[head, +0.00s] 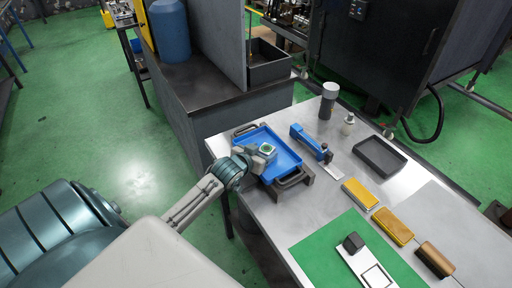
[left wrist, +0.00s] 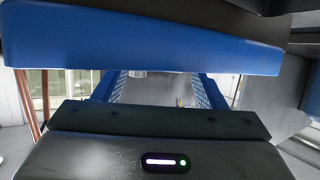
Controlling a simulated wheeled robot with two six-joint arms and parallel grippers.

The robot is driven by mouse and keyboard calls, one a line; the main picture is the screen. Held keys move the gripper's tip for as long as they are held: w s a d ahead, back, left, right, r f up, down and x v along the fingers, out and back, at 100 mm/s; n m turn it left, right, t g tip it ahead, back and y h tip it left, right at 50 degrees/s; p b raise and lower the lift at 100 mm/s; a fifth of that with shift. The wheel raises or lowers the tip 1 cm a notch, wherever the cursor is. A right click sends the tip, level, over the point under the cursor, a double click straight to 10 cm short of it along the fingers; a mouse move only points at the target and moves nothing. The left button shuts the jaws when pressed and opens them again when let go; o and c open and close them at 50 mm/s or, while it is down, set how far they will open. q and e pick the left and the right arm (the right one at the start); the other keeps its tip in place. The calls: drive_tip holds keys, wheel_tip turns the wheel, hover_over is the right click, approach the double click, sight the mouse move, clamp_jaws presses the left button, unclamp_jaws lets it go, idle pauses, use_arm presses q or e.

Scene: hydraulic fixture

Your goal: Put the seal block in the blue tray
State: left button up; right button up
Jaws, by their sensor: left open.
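The blue tray (head: 285,172) lies at the left side of the grey table, with dark handles at its ends. My left gripper (head: 264,154) is over the tray's left side and open. A small pale piece with a green ring (head: 267,149) shows at the hand; I cannot tell whether it is part of the hand. A dark cube (head: 353,242), which may be the seal block, stands on a white plate on the green mat, apart from the gripper. In the left wrist view a broad blue edge (left wrist: 140,40), perhaps the tray's, is very close. My right gripper is out of view.
A blue-handled tool (head: 311,141), a grey cylinder (head: 328,100), a small white bottle (head: 348,124) and a black open tray (head: 380,156) stand beyond the blue tray.

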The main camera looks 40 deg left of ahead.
use_arm(q)
drive_tip(key=b+v, duration=0.2)
drive_tip(key=v, duration=1)
drive_tip(key=shift+w+a, duration=0.1)
